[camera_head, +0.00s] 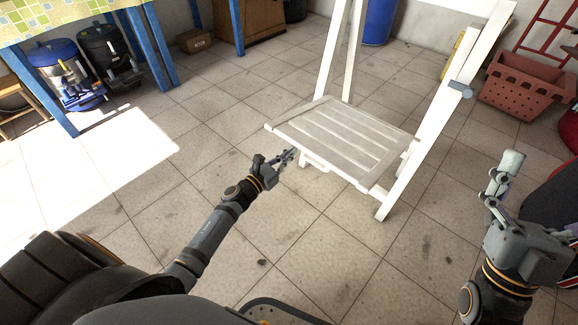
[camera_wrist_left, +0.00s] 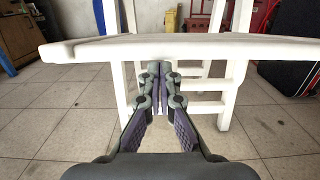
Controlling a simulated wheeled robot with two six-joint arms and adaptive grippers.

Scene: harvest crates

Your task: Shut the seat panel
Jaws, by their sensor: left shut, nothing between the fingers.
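The seat panel (camera_head: 345,132) is white and slatted, on a white folding wooden chair (camera_head: 435,110), and lies flat, about level. My left gripper (camera_head: 288,157) is shut and empty at the seat's front left edge, low beside it. In the left wrist view the seat edge (camera_wrist_left: 215,47) runs across the top. The left fingertips (camera_wrist_left: 160,72) are together just under that edge, with the chair's legs and rungs behind. Whether they touch the panel I cannot tell. My right gripper (camera_head: 499,178) is at the right, apart from the chair; its finger opening is unclear.
A red crate (camera_head: 527,88) stands at the right behind the chair. A blue bin (camera_head: 379,20) stands at the back. The tiled floor around the chair's front is clear.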

